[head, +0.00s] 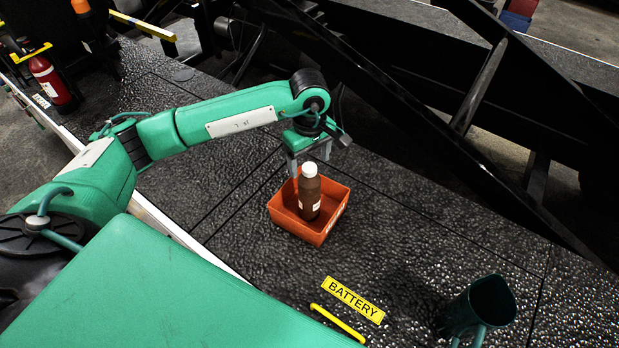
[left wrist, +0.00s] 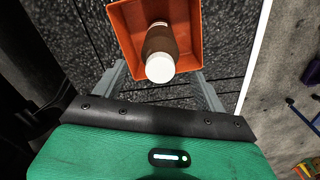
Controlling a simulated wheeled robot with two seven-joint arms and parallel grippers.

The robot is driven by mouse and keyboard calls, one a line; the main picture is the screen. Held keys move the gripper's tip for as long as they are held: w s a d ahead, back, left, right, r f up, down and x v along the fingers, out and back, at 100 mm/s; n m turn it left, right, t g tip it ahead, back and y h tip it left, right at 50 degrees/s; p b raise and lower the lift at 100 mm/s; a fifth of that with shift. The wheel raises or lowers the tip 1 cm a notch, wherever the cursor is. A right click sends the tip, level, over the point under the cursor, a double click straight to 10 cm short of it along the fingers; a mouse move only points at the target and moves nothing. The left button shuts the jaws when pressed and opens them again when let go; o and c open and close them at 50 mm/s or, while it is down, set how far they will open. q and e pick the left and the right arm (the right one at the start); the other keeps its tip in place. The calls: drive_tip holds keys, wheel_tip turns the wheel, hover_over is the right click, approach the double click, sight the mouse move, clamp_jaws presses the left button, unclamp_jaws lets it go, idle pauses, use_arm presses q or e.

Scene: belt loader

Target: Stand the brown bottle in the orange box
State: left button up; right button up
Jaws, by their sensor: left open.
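The brown bottle (head: 309,195) with a white cap stands upright inside the orange box (head: 282,221) on the black textured deck. In the left wrist view the bottle (left wrist: 162,43) shows from its cap end, with the orange box (left wrist: 127,16) around it. My left gripper (head: 300,170) is above the box, close to the bottle's top. In the left wrist view its two fingers (left wrist: 160,88) are spread apart, one on each side of the bottle, with gaps to it. My right gripper is not in view.
A yellow BATTERY label (head: 353,299) and a yellow handle (head: 337,323) are in front of the box. A dark green mug-like container (head: 482,305) is at the lower right. Dark beams (head: 440,120) run behind the box. A red extinguisher (head: 50,80) is at the far left.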

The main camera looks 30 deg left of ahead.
use_arm(q)
drive_tip(key=shift+r+b, duration=0.5)
drive_tip(key=shift+r, duration=1.6)
drive_tip(key=shift+f, duration=0.1)
